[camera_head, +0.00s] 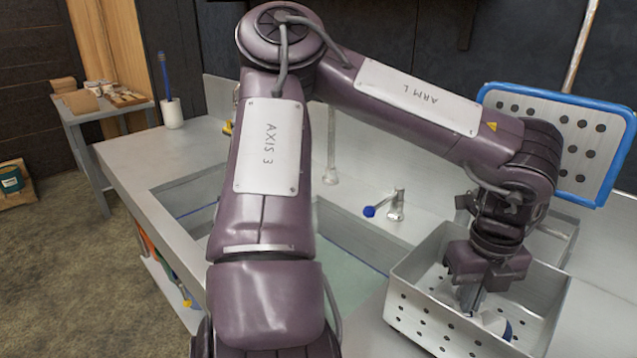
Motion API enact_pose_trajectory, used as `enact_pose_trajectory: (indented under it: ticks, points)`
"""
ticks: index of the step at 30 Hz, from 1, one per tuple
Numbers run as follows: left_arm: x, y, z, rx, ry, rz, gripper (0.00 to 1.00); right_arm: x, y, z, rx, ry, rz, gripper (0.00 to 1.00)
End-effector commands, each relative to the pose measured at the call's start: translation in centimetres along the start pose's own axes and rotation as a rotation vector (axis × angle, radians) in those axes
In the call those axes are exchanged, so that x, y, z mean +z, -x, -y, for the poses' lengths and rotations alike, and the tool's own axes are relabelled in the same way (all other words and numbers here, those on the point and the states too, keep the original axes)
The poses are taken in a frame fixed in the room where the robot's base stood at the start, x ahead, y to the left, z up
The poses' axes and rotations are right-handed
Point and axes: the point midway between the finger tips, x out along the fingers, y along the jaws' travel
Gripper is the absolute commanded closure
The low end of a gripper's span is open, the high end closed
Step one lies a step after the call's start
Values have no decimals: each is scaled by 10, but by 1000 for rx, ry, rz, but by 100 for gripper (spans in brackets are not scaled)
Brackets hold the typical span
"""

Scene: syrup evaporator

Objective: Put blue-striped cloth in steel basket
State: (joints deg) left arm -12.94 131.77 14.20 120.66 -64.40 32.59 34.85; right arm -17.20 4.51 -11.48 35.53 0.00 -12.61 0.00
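The steel basket (426,322) is an open grey metal box with round holes in its walls, standing on the counter at the lower right. My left arm reaches across from the left, and my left gripper (470,298) points down inside the basket. A small white and blue piece, apparently the blue-striped cloth (491,323), shows inside the basket, just below and right of the fingers. The gripper body and basket wall hide part of it. I cannot tell whether the fingers hold it or are apart from it. My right gripper is out of view.
A blue-framed perforated panel (600,140) stands behind the basket. A tap with a blue tip (396,206) rises by the sink left of the basket. A white cup with a blue brush (172,113) stands at the counter's far left end. The left counter strip is clear.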

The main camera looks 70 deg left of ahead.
Motion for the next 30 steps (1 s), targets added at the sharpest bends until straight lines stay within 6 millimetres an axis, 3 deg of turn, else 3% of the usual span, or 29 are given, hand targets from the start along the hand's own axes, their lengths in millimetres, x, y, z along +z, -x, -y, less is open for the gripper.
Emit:
enact_pose_trajectory:
  ticks: [2,8,14,20,26,30]
  points:
    - [0,0,0,0,0,0,100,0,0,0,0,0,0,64]
    - [0,0,0,0,0,0,74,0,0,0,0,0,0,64]
    - [0,1,0,0,0,0,72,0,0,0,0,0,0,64]
    - [0,1,0,0,0,0,48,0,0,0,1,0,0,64]
    - [0,1,0,0,0,0,45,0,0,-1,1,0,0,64]
    - [0,1,0,0,0,0,30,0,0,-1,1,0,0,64]
